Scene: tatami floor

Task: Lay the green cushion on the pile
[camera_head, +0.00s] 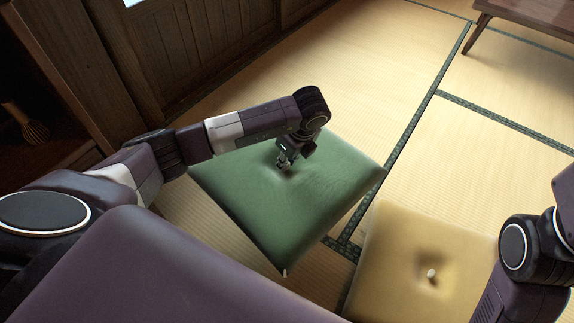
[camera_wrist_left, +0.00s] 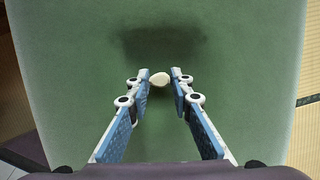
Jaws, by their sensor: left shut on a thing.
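The green cushion (camera_head: 330,172) lies below my left arm in the head view, with a corner tassel toward the front. It fills most of the left wrist view (camera_wrist_left: 70,85). My left gripper (camera_head: 285,163) is over the cushion's middle, its fingers at the dimple. In the wrist view its fingertips (camera_wrist_left: 161,80) are shut on the pale central tuft (camera_wrist_left: 160,79). A yellow cushion (camera_head: 395,250) with a pale central tuft lies to the right and nearer. I cannot tell whether other cushions are under it. My right arm shows at the right edge, its gripper out of view.
Tatami floor (camera_head: 335,75) with dark green borders spreads beyond the cushions and is clear. A low wooden table (camera_head: 525,12) stands at the top right. Wooden panelling (camera_head: 190,45) runs along the upper left, and a whisk (camera_head: 30,125) sits at the left.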

